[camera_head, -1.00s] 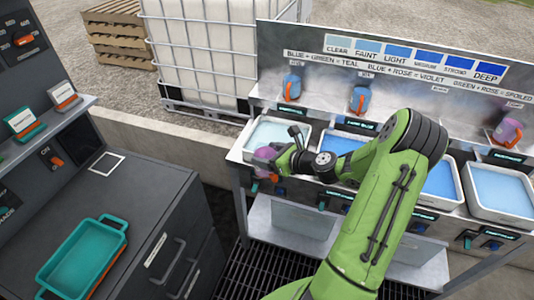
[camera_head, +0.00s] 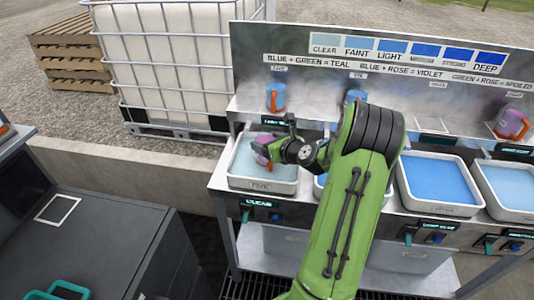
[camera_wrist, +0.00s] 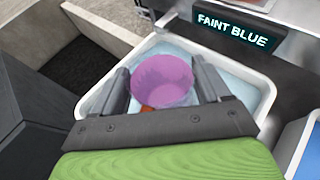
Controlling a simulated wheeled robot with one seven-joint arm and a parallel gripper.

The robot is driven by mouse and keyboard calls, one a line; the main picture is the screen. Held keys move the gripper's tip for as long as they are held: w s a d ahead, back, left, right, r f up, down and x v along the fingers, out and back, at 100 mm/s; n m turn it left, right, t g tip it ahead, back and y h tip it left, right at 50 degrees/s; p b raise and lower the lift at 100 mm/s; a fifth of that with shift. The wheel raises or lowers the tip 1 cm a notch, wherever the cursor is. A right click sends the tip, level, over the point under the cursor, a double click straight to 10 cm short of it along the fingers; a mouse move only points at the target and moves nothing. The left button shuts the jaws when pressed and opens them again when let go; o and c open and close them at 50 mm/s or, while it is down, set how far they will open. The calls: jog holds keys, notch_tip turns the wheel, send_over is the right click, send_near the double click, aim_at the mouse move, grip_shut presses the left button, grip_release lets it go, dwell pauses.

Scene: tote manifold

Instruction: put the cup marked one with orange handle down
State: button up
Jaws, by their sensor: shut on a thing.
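My gripper (camera_head: 270,150) is shut on a purple cup (camera_wrist: 162,82), with one finger on each side of it. The cup's open top faces the wrist camera, and a bit of orange shows below it. In the head view the cup (camera_head: 263,146) is over the back part of the leftmost white tray (camera_head: 262,187), which holds pale blue liquid. Whether the cup touches the liquid or the tray is unclear. No mark on the cup is readable.
Blue cups with orange handles (camera_head: 276,95) (camera_head: 355,97) and a purple one (camera_head: 512,122) are along the back panel. More trays (camera_head: 440,209) of bluer liquid are to the right.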

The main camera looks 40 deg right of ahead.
notch_tip(320, 180, down, 3)
jog(key=shift+s+r+b, duration=0.1)
jog(key=shift+r+b, duration=0.05)
jog(key=shift+b, duration=0.25)
jog(key=shift+r, duration=0.15)
